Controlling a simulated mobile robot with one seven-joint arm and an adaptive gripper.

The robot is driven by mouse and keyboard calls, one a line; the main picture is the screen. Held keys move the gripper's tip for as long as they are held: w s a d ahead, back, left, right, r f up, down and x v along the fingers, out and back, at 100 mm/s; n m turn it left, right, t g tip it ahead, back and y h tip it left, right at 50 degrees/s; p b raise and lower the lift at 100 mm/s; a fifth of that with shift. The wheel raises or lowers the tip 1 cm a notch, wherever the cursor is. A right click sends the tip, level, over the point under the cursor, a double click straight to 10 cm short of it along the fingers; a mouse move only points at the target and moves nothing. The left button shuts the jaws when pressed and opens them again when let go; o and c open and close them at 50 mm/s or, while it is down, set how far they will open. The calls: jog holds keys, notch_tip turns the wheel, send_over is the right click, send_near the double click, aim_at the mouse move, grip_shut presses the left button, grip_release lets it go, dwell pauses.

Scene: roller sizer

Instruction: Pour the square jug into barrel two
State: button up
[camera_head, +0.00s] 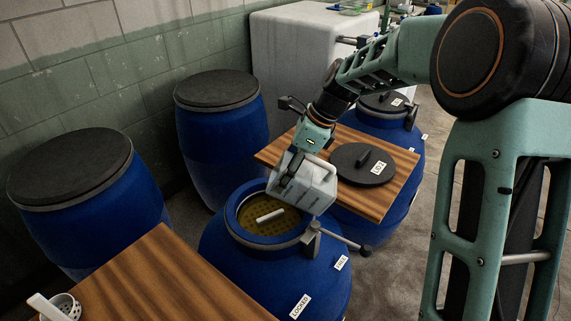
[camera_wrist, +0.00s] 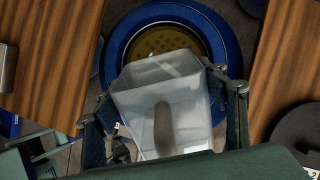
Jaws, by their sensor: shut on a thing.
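The square jug (camera_head: 318,186) is pale, translucent and boxy. My gripper (camera_head: 289,172) is shut on it and holds it tilted above the right side of an open blue barrel (camera_head: 270,275). In the wrist view the jug (camera_wrist: 190,95) sits between the two fingers (camera_wrist: 166,115), its mouth towards the barrel (camera_wrist: 128,42). A brownish elongated shape shows in the jug; I cannot tell what it is. A yellowish perforated surface (camera_head: 262,228) and a white bar (camera_head: 269,216) show within the barrel opening. No stream is visible. The barrel's number is not readable.
A wooden board (camera_head: 160,285) lies at front left with a white perforated cup (camera_head: 64,308). Another board (camera_head: 395,195) bears a dark round lid (camera_head: 361,164). Closed blue barrels (camera_head: 222,130) stand behind. A clamp lever (camera_head: 335,238) juts from the open barrel's rim.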

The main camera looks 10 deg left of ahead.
jog(key=shift+a+f+h+p, duration=0.35)
jog(key=shift+f+h+p, duration=0.35)
jog(key=shift+p, duration=0.2)
jog(key=shift+a+f+h+p, duration=0.35)
jog(key=shift+f+h+p, duration=0.25)
jog(key=shift+h+p, duration=0.3)
jog(key=shift+a+f+h+p, duration=0.35)
jog(key=shift+f+h+p, duration=0.35)
jog(key=shift+p, duration=0.25)
jog(key=shift+a+f+h+p, duration=0.2)
jog(key=shift+a+h+p, duration=0.35)
jog(key=shift+h+p, duration=0.45)
jog(key=shift+a+f+h+p, duration=0.15)
jog(key=shift+a+h+p, duration=0.45)
jog(key=shift+h, duration=0.6)
jog(key=shift+d, duration=0.1)
